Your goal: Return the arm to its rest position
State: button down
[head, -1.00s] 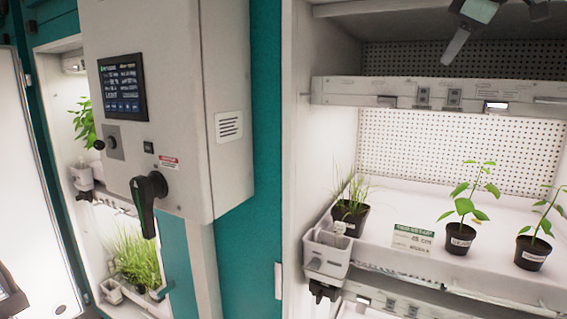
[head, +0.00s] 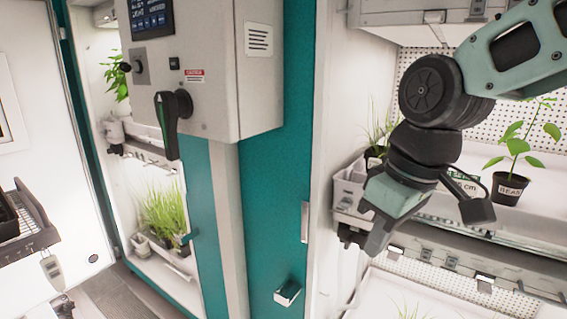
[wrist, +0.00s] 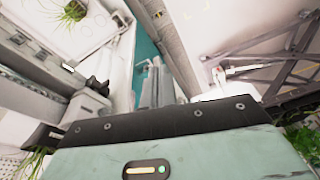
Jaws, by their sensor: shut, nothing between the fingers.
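My arm (head: 435,95) comes in from the right in the head view, teal and black, bent at a dark round joint. My gripper (head: 362,238) hangs below it, tilted down to the left, in front of the open chamber's shelf edge. The gripper is shut and holds nothing. In the wrist view, the grey fingers (wrist: 155,85) show beyond the dark edge of the teal hand. The arm hides part of the shelf, the label card and the plants behind it.
A grey control box (head: 235,65) with a black handle (head: 170,122) hangs left of the arm. A potted bean plant (head: 510,188) stands on the right shelf. A left chamber holds tall grass (head: 165,215). A dark tray (head: 28,235) is at far left. Floor shows at lower left.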

jog(key=s+f+g+h+b, duration=0.1)
jog(key=s+f+b, duration=0.2)
jog(key=s+f, duration=1.1)
jog(key=shift+d+g, duration=0.3)
jog(key=shift+d, duration=0.15)
jog(key=shift+s+f, duration=0.1)
